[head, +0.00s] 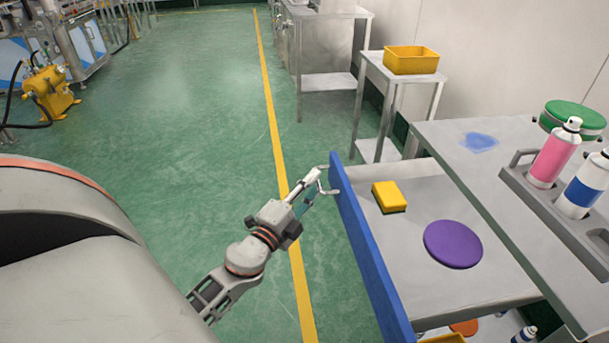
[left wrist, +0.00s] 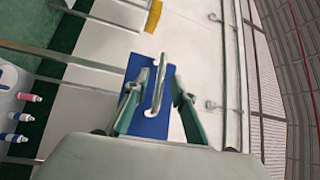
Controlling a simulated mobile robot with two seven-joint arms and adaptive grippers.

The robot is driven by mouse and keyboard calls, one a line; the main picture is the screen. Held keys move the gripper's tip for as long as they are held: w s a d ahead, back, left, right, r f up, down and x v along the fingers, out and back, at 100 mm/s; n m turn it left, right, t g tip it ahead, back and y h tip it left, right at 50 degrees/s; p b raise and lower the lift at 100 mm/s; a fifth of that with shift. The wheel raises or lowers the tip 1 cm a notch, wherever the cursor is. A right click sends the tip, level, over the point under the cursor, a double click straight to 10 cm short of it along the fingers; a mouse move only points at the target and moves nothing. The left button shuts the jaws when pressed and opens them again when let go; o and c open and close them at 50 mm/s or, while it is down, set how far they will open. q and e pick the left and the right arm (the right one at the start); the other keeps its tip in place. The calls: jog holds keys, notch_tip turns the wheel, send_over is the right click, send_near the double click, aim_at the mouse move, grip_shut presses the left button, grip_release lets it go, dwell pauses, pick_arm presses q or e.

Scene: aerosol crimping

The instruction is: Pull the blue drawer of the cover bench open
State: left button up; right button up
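The blue drawer front (head: 368,255) stands well out from the cover bench (head: 440,140), and the grey inside of the drawer shows behind it. A yellow block (head: 389,196) and a purple disc (head: 453,244) lie in the drawer. My left gripper (head: 325,183) is at the far end of the blue front, by its handle. In the left wrist view the pale bar handle (left wrist: 159,85) on the blue front (left wrist: 146,122) lies between the two spread fingers, with a gap on each side. My right gripper is in neither view.
A rack (head: 553,215) with pink and blue-white cans stands on the bench top, near a green round lid (head: 573,116). A yellow bin (head: 411,60) sits on a side table behind. The green floor (head: 190,120) left of the drawer is clear.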

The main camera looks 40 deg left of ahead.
pick_arm(q)
jog(key=shift+s+d+f, duration=0.1)
jog(key=shift+s, duration=0.8)
jog(key=shift+s+d+f, duration=0.15)
jog(key=shift+s, duration=0.8)
jog(key=shift+s+d+f, duration=0.1)
jog(key=shift+s, duration=0.8)
jog(key=s+d+f+n+g+h+p, duration=0.2)
jog(key=s+d+f+n+g+p, duration=0.2)
jog(key=s+d, duration=0.5)
jog(key=s+d+f+n+g+h+p, duration=0.3)
jog(key=s+d+f+n+p, duration=0.3)
jog(key=s+d+f, duration=0.4)
jog(key=shift+s+d+f+n+g+p, duration=0.3)
jog(key=shift+s+g+p, duration=0.2)
jog(key=shift+g+p, duration=0.4)
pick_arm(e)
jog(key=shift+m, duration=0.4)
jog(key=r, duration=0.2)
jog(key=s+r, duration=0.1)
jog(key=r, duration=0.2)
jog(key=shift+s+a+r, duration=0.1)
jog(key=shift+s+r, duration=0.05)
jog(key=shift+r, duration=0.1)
